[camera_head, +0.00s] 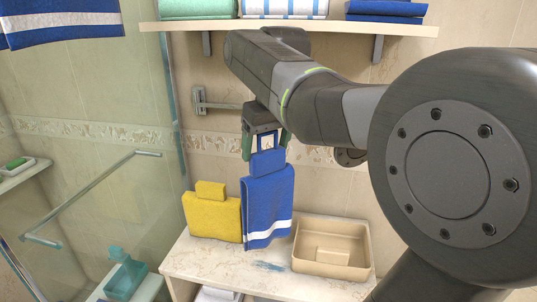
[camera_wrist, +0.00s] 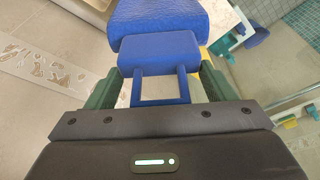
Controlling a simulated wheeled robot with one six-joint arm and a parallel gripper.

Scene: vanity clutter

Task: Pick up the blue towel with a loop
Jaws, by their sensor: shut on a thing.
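The blue towel with a loop (camera_head: 268,205) hangs below my gripper (camera_head: 264,146) in the head view. It has a white stripe near its lower edge and a blue block-like top with a square loop. My gripper is shut on the towel at its loop. In the wrist view the towel (camera_wrist: 160,45) extends away from between the green fingers of my gripper (camera_wrist: 158,88), with the loop between them. The towel hangs upright just above or at the vanity top; I cannot tell whether its lower edge touches.
A yellow towel (camera_head: 212,217) stands just left of the blue one on the vanity top (camera_head: 215,259). A tan open bin (camera_head: 331,246) stands to the right. A wall bar (camera_head: 222,105) is behind, a shelf (camera_head: 290,27) with folded towels above, and a teal soap bottle (camera_head: 125,275) at lower left.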

